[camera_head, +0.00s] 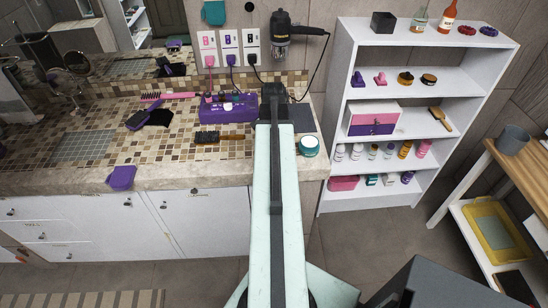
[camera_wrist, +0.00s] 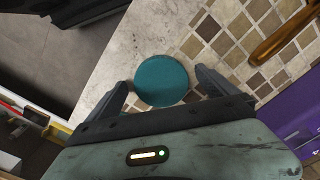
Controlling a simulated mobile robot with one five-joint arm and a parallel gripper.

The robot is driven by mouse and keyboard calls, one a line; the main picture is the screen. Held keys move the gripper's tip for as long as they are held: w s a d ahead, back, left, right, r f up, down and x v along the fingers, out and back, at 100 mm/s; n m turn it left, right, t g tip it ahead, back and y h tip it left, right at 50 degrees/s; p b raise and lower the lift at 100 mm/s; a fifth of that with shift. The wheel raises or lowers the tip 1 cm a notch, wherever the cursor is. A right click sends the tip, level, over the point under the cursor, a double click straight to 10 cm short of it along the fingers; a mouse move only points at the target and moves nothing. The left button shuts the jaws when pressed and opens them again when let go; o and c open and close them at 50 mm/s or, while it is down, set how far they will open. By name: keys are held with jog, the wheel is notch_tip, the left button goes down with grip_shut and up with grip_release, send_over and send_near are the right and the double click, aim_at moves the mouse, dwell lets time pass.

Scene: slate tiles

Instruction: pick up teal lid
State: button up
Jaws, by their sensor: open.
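The teal lid (camera_wrist: 162,80) shows in the wrist view as a flat round disc near the counter's edge. In the head view the teal lid (camera_head: 309,141) tops a small round jar at the counter's right front corner, just right of my arm. My gripper (camera_wrist: 161,84) is open, with one finger to the left and one to the right of the lid in the wrist view. I cannot tell whether either finger touches it. The jar's body is hidden under the lid in the wrist view.
The tiled counter (camera_head: 95,160) holds a wooden brush (camera_head: 218,137) and a purple box (camera_head: 232,107) left of my arm. The wooden brush also shows in the wrist view (camera_wrist: 284,36). A white shelf (camera_head: 400,140) stands right of the counter, with open floor in front.

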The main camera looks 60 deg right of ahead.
jog(key=c, duration=1.4)
jog(key=shift+p, duration=0.35)
